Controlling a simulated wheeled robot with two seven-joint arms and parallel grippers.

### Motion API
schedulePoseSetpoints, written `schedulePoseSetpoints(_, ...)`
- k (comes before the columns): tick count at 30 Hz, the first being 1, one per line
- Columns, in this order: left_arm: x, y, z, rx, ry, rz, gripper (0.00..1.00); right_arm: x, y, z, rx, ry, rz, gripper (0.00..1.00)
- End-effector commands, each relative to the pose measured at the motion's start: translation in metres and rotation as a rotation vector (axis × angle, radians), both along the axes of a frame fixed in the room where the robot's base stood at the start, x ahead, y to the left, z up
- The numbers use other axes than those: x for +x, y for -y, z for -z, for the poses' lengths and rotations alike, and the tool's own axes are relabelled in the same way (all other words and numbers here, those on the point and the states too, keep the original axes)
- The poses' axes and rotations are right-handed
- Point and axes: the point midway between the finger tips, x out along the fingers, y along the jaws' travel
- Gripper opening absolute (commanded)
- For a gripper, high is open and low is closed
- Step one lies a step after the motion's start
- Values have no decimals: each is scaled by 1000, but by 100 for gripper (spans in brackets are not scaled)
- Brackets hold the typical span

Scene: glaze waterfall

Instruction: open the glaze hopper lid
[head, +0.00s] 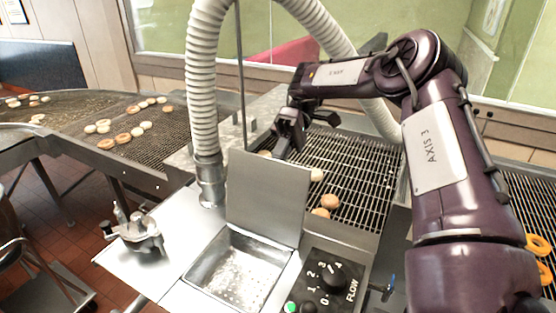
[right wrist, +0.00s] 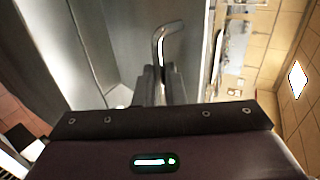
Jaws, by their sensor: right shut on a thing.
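The glaze hopper lid (head: 268,195) is a flat grey metal plate standing about upright at the back edge of the open hopper (head: 212,262). The hopper's inside shows as a shiny basin with pale spots. My right gripper (head: 283,152) is at the lid's top edge, partly hidden behind it. In the right wrist view the right gripper (right wrist: 160,80) is shut on the lid's bent metal handle (right wrist: 168,35). The lid (right wrist: 115,45) also fills the left part of that view. My left gripper is not in view.
A FLOW dial panel (head: 322,287) sits right of the hopper. A ribbed white hose (head: 203,90) rises behind it on the left. A metal fitting (head: 135,235) stands on the left counter. A wire conveyor (head: 365,185) with doughnuts lies behind the lid.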

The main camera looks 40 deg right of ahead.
Motion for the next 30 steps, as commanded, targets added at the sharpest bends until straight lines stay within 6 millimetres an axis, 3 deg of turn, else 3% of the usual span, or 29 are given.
schedulePoseSetpoints(1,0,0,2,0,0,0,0,-3,1,11,-9,-12,0,0)
schedulePoseSetpoints(5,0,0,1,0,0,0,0,-3,1,11,-10,-13,1,0)
schedulePoseSetpoints(6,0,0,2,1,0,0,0,-3,1,11,-10,-13,1,11)
schedulePoseSetpoints(11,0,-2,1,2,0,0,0,-2,1,10,-9,-11,2,31)
schedulePoseSetpoints(30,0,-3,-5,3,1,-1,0,-3,-6,-2,-5,-4,1,31)
